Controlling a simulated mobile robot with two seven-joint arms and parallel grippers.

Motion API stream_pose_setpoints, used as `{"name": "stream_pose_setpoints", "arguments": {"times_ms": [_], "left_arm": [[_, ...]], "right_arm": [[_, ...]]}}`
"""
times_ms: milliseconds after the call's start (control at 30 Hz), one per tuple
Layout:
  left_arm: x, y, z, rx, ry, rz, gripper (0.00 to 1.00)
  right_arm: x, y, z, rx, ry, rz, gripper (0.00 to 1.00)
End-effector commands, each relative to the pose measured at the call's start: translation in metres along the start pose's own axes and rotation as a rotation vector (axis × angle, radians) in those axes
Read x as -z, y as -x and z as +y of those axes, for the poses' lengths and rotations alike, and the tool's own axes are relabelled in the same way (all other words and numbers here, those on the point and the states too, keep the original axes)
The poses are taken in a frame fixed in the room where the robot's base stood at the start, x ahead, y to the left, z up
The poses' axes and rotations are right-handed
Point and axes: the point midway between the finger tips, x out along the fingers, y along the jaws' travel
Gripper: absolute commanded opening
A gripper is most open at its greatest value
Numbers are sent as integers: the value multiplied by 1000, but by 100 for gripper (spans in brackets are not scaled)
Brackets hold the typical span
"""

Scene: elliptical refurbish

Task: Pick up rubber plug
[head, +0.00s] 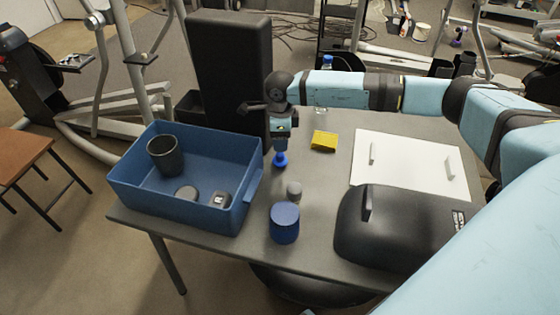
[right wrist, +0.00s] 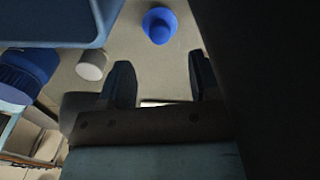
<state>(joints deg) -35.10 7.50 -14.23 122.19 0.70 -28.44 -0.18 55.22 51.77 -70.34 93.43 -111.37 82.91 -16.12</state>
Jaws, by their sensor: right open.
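A small grey cylinder (head: 294,191), which looks like the rubber plug, stands on the table behind a blue jar. It also shows in the right wrist view (right wrist: 92,64), left of my fingers. A small blue knob-shaped object (head: 280,160) stands on the table just below my right gripper (head: 281,146). In the right wrist view this blue object (right wrist: 159,25) lies beyond the gap between my fingers. My right gripper (right wrist: 161,75) is open and empty, pointing down. I cannot tell for sure which object is the plug. My left gripper is not in view.
A blue bin (head: 253,185) at the left holds a dark cup (head: 165,155) and small pieces. The blue jar (head: 285,223) stands in front. A yellow block (head: 324,141), white board (head: 405,165) and black case (head: 395,230) are on the right. A tall black block (head: 230,75) stands behind.

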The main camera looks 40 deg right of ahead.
Motion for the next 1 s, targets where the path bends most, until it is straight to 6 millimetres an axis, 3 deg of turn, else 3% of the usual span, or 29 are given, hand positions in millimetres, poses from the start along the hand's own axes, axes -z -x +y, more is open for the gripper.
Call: {"name": "stream_pose_setpoints", "arguments": {"times_ms": [333,600,833,867,1000], "left_arm": [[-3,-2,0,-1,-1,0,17],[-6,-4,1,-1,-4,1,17],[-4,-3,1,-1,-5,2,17],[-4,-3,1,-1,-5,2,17],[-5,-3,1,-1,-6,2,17]], "right_arm": [[0,-28,1,-2,1,-1,57],[-1,-67,1,-1,1,-1,57],[0,-70,0,0,1,-2,57],[0,-70,0,0,1,-2,55],[0,-70,0,0,1,-2,23]]}}
